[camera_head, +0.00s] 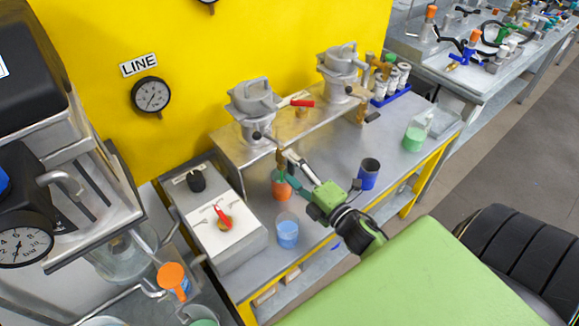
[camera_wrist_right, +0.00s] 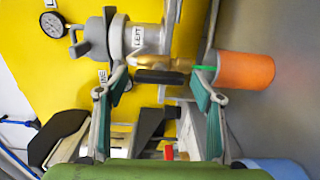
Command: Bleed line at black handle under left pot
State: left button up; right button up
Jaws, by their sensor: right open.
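The left pot (camera_head: 250,103) is a grey metal vessel on the raised metal shelf against the yellow panel. It also shows sideways in the wrist view (camera_wrist_right: 140,38), with a label reading LEFT. A brass outlet valve (camera_wrist_right: 180,62) is under it, with a black handle (camera_wrist_right: 158,76). My right gripper (camera_head: 289,169) is open. In the wrist view its green-padded fingertips (camera_wrist_right: 162,84) stand on either side of the black handle, apart from it. An orange beaker (camera_head: 281,185) stands below the outlet, close to one fingertip; it also shows in the wrist view (camera_wrist_right: 245,70). My left gripper is not in view.
A blue beaker (camera_head: 287,230) and a dark blue cup (camera_head: 368,174) stand near the arm. The right pot (camera_head: 342,68) shares the shelf. A LINE gauge (camera_head: 151,95) hangs on the panel.

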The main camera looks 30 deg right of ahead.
jog(key=s, duration=1.1)
jog(key=shift+d, duration=0.4)
